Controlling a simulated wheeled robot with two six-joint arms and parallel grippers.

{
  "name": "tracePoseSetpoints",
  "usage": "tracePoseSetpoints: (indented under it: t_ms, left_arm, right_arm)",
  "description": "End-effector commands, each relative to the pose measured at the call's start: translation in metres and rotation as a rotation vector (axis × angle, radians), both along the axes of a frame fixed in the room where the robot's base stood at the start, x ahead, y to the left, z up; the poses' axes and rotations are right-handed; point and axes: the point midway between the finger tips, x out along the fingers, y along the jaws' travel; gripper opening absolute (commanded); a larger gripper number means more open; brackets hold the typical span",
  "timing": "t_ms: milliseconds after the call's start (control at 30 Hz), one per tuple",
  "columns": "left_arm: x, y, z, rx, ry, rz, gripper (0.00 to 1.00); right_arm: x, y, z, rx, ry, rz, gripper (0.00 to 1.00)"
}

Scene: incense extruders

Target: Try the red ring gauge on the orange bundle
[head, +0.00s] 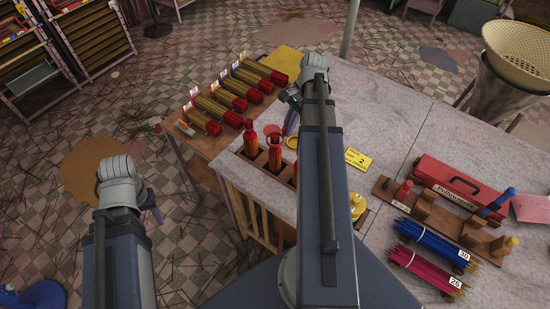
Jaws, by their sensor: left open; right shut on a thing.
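My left gripper (150,201) is open and empty over the floor, left of the tables. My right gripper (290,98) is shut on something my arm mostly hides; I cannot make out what. It is above the near-left part of the grey table (390,105). A small red-handled piece (404,190) stands at the left end of a wooden rack (429,213); it may be the red ring gauge, but no ring shows clearly. Upright red-and-orange pieces (275,157) stand in a wooden holder below my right gripper. I cannot tell which is the orange bundle.
Several red-ended tan bundles (212,106) lie on the wooden table at left. A red toolbox (458,182) stands behind the rack. Blue (432,243) and pink (424,271) bundles lie in front. The far table top is clear.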

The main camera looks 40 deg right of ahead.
Motion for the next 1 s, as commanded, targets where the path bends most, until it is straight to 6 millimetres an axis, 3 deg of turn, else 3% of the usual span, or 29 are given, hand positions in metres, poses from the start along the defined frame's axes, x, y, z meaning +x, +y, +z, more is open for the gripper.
tracePoseSetpoints:
  t_ms: [1000]
  left_arm:
    - [0.000, 0.000, 0.060, -0.002, -0.001, 0.011, 0.50]
  right_arm:
    - [0.000, 0.000, 0.060, 0.000, 0.000, 0.000, 0.00]
